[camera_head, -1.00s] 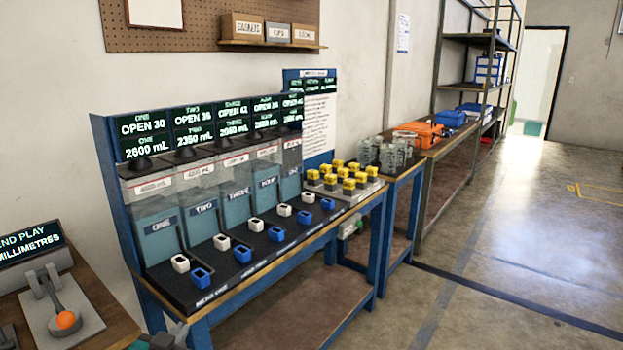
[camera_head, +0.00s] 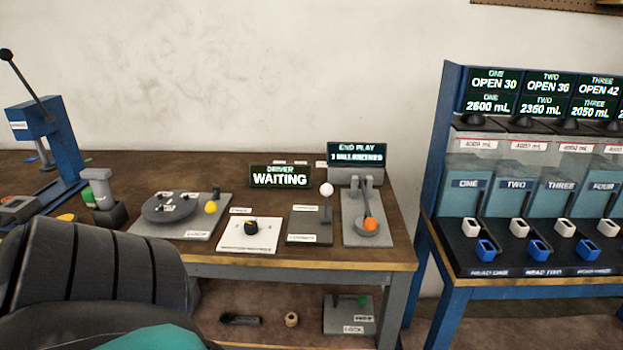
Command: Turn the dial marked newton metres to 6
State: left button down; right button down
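A white plate (camera_head: 264,240) with a small black knob (camera_head: 250,228) lies on the brown wooden bench. A label runs along its front edge, but it is too small to read surely; this looks like the dial. I cannot make out its scale numbers or where the knob points. A dark sign reading "DRIVER WAITING" (camera_head: 281,177) stands behind it. Neither gripper's fingers show in the head view. A dark ridged shape with a teal part fills the lower left, probably my own arm.
Left of the plate is a grey round fixture (camera_head: 170,207) with a yellow knob. Right are a white-knobbed lever (camera_head: 326,190) and an orange-knobbed lever (camera_head: 370,224) before an "END PLAY" display (camera_head: 357,153). A blue press (camera_head: 50,140) stands far left; a blue dispenser rack (camera_head: 450,170) stands right.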

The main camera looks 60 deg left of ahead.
aim_at(250, 228)
jog(key=u, duration=2.15)
